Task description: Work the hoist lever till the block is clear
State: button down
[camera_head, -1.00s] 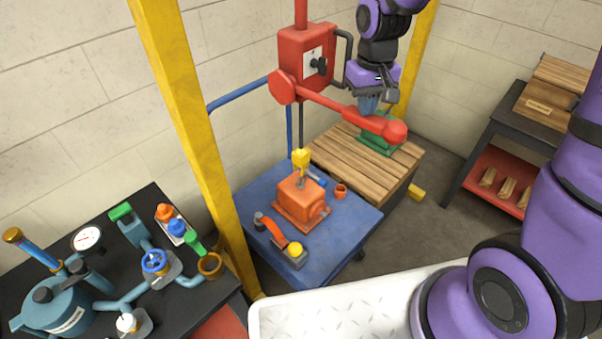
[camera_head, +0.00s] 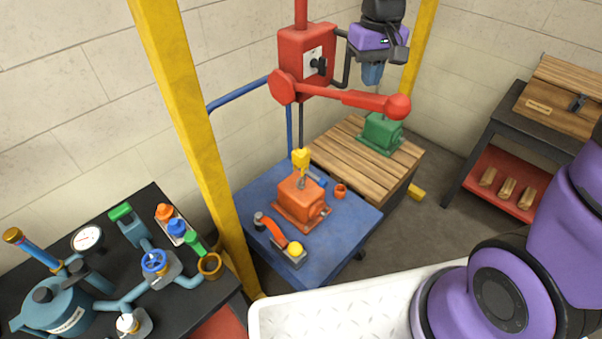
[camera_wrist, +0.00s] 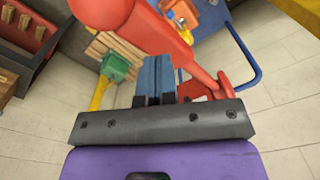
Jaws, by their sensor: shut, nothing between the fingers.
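The hoist is a red box (camera_head: 306,60) with a long red lever (camera_head: 345,96) ending in a ball knob on the right. The lever lies nearly level, and it crosses the upper part of the wrist view (camera_wrist: 185,55). The orange motor block (camera_head: 299,197) is on the blue cart top, under a yellow hook (camera_head: 301,159) that appears attached to it. I cannot make out a gap beneath the block. My gripper (camera_head: 373,77) is shut and empty just above the lever near its knob. Its blue fingers show in the wrist view (camera_wrist: 155,77); contact with the lever is unclear.
A green motor (camera_head: 382,132) sits on a wooden slatted pallet (camera_head: 345,150) below the knob. The blue cart (camera_head: 335,228) carries small parts. A yellow post (camera_head: 190,130) stands left of the hoist. A dark bench (camera_head: 60,235) with pipework is at left, a shelf (camera_head: 500,125) at right.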

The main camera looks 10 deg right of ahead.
notch_tip(320, 180, up, 7)
dwell(0.8)
dwell(0.5)
jog(key=s+d+r+t, duration=0.2)
jog(key=s+d, duration=0.1)
jog(key=s, duration=0.7)
jog(key=s+d+r+m+t, duration=0.1)
jog(key=s+d+r+t, duration=0.2)
jog(key=s, duration=0.8)
jog(key=shift+d+r, duration=0.15)
jog(key=shift+d, duration=0.3)
